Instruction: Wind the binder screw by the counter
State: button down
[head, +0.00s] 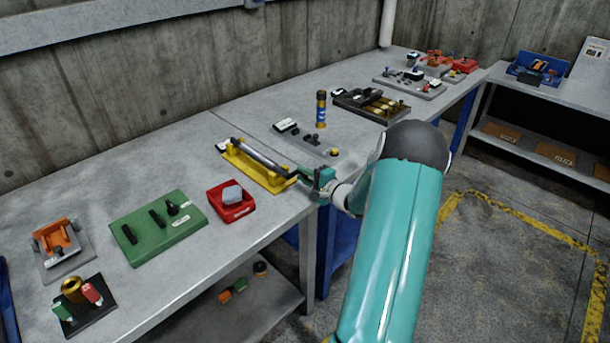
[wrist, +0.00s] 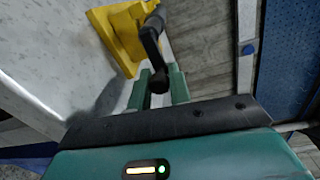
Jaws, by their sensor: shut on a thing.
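The binder is a yellow frame (head: 262,178) with a grey screw rod (head: 258,158) lying along it, on the workbench near its front edge. A small white-faced part (head: 222,145) sits at its far left end; I cannot read it. In the wrist view the yellow end block (wrist: 122,35) is at the top, with a black crank (wrist: 149,45) beside it. My gripper (head: 321,181) is at the binder's right end. In the wrist view my gripper (wrist: 158,90) is shut on the crank's handle, which shows between the green fingers. The fingers partly hide the handle.
A red bin (head: 232,212) with a pale block stands left of the binder, and a green board (head: 160,228) farther left. The bench's front edge is close to my gripper.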

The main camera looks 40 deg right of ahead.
jog(key=shift+s+f, duration=0.15)
jog(key=c, duration=1.3)
grip_release()
jog(key=s, duration=0.9)
jog(key=s+r, duration=0.1)
jog(key=s, duration=0.3)
jog(key=shift+s+d+r, duration=0.1)
jog(key=shift+s+d, duration=0.1)
jog(key=shift+s, duration=0.1)
